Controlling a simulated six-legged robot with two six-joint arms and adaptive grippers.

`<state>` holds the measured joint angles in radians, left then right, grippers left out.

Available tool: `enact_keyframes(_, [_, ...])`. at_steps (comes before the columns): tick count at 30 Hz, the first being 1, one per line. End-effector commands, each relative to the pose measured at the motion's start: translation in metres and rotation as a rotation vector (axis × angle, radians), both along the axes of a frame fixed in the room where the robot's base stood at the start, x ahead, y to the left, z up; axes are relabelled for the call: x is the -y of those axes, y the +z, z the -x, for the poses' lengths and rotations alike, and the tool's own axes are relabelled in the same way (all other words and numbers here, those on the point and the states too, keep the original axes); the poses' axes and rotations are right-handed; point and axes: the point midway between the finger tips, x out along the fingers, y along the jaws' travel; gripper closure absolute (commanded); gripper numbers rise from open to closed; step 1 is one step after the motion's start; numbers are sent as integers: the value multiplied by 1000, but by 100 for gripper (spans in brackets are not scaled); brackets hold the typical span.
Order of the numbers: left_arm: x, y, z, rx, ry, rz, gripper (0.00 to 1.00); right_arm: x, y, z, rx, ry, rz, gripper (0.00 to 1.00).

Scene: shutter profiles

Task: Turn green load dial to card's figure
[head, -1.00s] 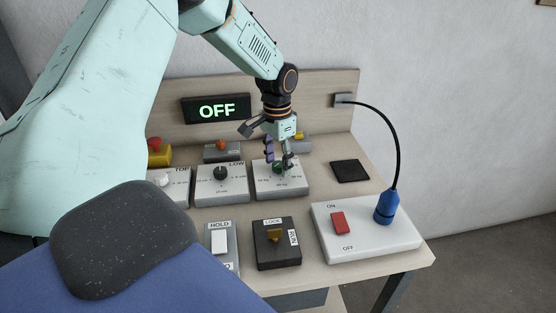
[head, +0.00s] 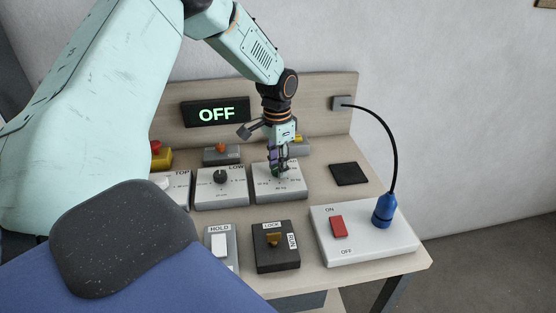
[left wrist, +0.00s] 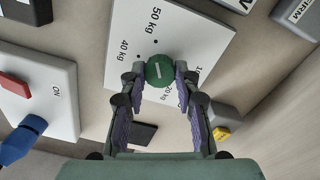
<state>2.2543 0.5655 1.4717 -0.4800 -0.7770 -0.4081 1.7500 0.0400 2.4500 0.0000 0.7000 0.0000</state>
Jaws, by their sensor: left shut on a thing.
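The green load dial (left wrist: 159,70) sits on a pale panel (head: 291,193) with kg figures around it. In the left wrist view, 50 kg, 40 kg and 20 kg can be read on the panel, and a short white mark shows on the dial. I cannot tell which figure the mark points to. My left gripper (head: 279,173) is shut on the dial from above, with one fingertip on each side in the left wrist view (left wrist: 160,77). In the head view the fingers mostly hide the dial. I see no card with a figure. My right gripper is not in view.
A LOW dial panel (head: 221,190) stands left of the load panel. In front are a HOLD switch (head: 219,245) and a LOCK/RUN box (head: 276,257). A white ON/OFF box (head: 365,243) with a blue plug (head: 383,211) is at right. The display (head: 216,113) reads OFF.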

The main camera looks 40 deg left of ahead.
Motion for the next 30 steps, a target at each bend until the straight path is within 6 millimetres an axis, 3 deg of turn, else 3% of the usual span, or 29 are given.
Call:
enact_keyframes(9, [0, 0, 0, -1, -15, -1, 100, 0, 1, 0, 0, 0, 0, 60])
enact_keyframes(10, [0, 0, 0, -1, -15, -1, 66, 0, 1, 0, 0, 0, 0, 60])
enact_keyframes(17, [0, 0, 0, 0, -14, -1, 47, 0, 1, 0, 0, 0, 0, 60])
enact_keyframes(26, [0, 0, 0, 1, -13, -1, 46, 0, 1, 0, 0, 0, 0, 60])
enact_keyframes(30, [-1, 11, -1, 3, -13, 0, 46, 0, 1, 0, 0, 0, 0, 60])
